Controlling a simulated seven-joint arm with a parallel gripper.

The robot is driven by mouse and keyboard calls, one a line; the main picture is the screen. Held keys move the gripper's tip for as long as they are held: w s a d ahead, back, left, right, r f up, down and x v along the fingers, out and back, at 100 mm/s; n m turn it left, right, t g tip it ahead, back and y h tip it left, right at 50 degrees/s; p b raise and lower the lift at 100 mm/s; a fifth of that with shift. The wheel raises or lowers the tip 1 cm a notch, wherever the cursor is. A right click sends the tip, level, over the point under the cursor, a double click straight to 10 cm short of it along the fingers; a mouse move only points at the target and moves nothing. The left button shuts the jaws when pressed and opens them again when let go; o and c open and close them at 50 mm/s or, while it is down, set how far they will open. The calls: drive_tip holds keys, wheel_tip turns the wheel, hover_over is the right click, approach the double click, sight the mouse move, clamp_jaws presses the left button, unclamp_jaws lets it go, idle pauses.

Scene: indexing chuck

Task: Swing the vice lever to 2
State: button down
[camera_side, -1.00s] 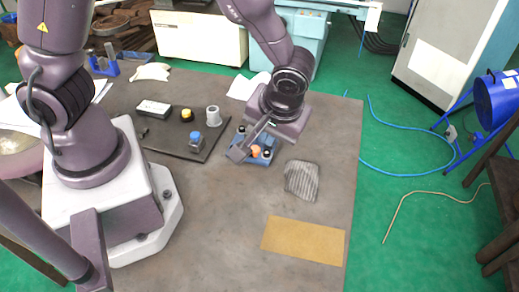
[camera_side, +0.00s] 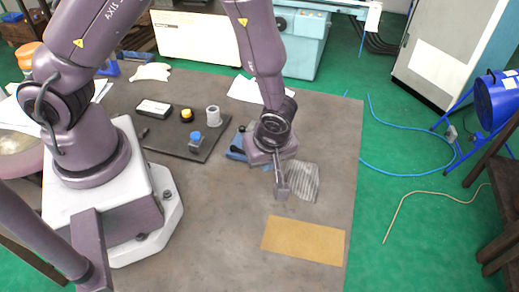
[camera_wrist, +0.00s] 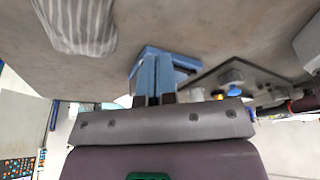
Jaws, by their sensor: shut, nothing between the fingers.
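The blue vice (camera_side: 236,154) stands on the table near the middle of the side view. My gripper (camera_side: 281,192) is shut and empty, to the right of and nearer the camera than the vice, beside a striped cloth (camera_side: 306,180). In the wrist view the shut fingers (camera_wrist: 154,80) overlap part of the blue vice (camera_wrist: 184,62) in the picture; contact cannot be told.
A dark plate (camera_side: 172,143) left of the vice carries a blue-capped part (camera_side: 196,138), a grey cylinder (camera_side: 213,113), a yellow-ringed knob (camera_side: 187,115) and a white box (camera_side: 154,108). A tan sheet (camera_side: 303,240) lies at front right. The front middle table is clear.

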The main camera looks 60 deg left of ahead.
drive_tip(key=shift+w+a+f, duration=0.1)
drive_tip(key=shift+a+f, duration=0.1)
drive_tip(key=shift+a, duration=0.45)
drive_tip(key=shift+w+a+f, duration=0.1)
drive_tip(key=shift+a+f, duration=0.05)
drive_tip(key=shift+a, duration=0.55)
drive_tip(key=shift+w+a+f, duration=0.1)
drive_tip(key=shift+a+f, duration=0.1)
drive_tip(key=shift+a, duration=0.45)
drive_tip(key=shift+w+a+n, duration=0.25)
drive_tip(key=shift+a+n, duration=0.15)
drive_tip(key=shift+a+f, duration=0.1)
drive_tip(key=shift+a, duration=0.1)
drive_tip(key=shift+s, duration=0.1)
